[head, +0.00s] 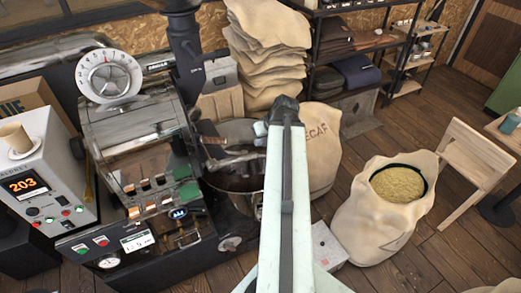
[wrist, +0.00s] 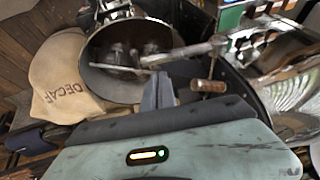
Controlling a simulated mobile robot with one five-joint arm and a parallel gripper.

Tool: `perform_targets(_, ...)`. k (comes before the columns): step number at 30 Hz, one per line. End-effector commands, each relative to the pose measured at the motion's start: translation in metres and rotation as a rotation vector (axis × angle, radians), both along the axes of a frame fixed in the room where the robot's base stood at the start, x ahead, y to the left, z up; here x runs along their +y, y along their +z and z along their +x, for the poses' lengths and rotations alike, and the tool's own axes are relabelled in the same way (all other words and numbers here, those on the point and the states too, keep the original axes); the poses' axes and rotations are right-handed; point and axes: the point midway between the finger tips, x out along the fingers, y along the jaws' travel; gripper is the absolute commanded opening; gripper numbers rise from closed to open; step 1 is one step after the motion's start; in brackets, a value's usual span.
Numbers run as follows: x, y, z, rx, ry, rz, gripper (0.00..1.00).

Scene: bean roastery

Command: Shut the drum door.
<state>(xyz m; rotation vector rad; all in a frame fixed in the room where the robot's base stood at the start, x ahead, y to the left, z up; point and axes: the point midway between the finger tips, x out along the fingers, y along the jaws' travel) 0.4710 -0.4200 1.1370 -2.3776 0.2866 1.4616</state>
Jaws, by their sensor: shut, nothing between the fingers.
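The roaster (head: 140,140) is a dark machine with a round dial on top, left of my arm in the head view. At its right side is a small metal piece with a brown wooden handle (wrist: 208,86), seen in the wrist view right of my fingers and apart from them. I cannot tell clearly which surface is the drum door or how far it stands open. My gripper (wrist: 157,91) is shut and empty, in front of the round metal bin (wrist: 100,72). In the head view my gripper (head: 262,128) is above that bin's right side, partly hidden by my arm.
A DECAF sack (wrist: 62,80) stands beside the bin. An open sack of beans (head: 385,215) and a wooden chair (head: 475,165) are at the right. A grey box with a red 203 display (head: 45,180) is at the left. Floor is clear between the sack and shelves.

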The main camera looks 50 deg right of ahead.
Motion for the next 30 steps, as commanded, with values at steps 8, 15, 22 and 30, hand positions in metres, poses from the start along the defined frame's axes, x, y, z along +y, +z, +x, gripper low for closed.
perform_targets(8, -0.031, 0.004, -0.027, -0.035, -0.039, -0.017, 0.0)
perform_targets(15, -0.032, -0.015, -0.019, -0.033, -0.038, -0.017, 0.0)
perform_targets(22, -0.033, -0.057, 0.002, -0.033, -0.036, -0.016, 0.0)
perform_targets(30, -0.035, -0.108, 0.03, -0.033, -0.037, -0.016, 0.0)
